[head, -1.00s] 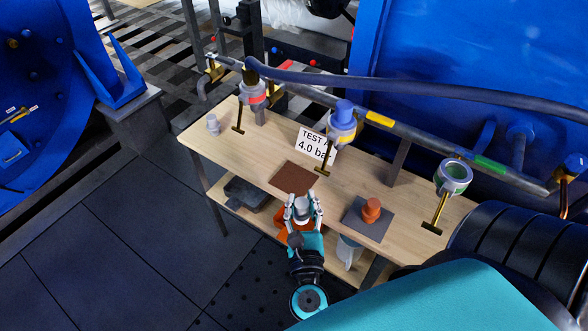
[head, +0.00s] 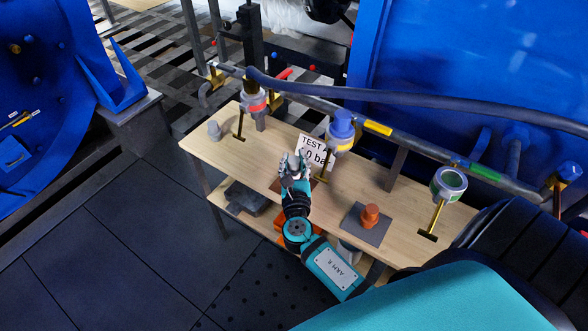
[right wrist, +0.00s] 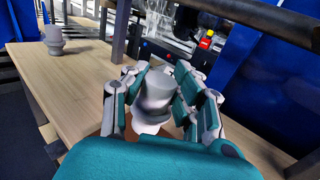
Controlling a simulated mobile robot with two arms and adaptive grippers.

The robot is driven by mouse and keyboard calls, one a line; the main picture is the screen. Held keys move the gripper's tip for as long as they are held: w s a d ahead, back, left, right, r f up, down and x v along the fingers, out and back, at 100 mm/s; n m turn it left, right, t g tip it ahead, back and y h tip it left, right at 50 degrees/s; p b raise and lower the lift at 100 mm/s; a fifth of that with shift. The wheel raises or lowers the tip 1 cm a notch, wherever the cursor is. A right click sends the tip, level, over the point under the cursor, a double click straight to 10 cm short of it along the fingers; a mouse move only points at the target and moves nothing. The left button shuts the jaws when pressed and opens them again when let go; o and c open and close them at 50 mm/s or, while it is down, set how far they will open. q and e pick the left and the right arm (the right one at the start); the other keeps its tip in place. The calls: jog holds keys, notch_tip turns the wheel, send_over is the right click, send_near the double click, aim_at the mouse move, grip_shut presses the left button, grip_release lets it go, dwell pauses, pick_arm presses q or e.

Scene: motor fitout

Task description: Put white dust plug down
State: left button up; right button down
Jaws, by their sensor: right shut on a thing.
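My right gripper (head: 292,160) is shut on the white dust plug (right wrist: 154,92), a pale grey-white stepped plug. In the right wrist view the plug stands roughly upright between the fingers. In the head view the gripper and plug are over the middle of the wooden bench (head: 240,158), in front of the test sign. A brown mat (head: 276,186) is mostly hidden behind my gripper and arm. I cannot tell whether the plug's base touches anything. My left gripper is not in view.
A similar grey plug (head: 214,130) stands at the bench's left end; it also shows in the right wrist view (right wrist: 53,40). An orange plug (head: 370,215) sits on a dark mat (head: 352,225) to the right. Pipe fittings with brass handles, one blue-capped (head: 342,124), overhang the back.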

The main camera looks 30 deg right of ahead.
aim_at(294, 175)
notch_tip(294, 175, down, 3)
jog(key=shift+s+f, duration=0.1)
jog(key=shift+f, duration=0.05)
jog(key=c, duration=1.5)
grip_release()
jog(key=shift+f+b, duration=0.2)
jog(key=shift+b, duration=0.15)
jog(key=o, duration=0.4)
jog(key=shift+o, duration=0.2)
jog(key=shift+r, duration=0.1)
jog(key=shift+a+r+p, duration=0.1)
jog(key=shift+r+p, duration=0.1)
jog(key=shift+p, duration=0.1)
jog(key=b+v, duration=0.1)
jog(key=v, duration=1.1)
jog(key=shift+s+f, duration=0.1)
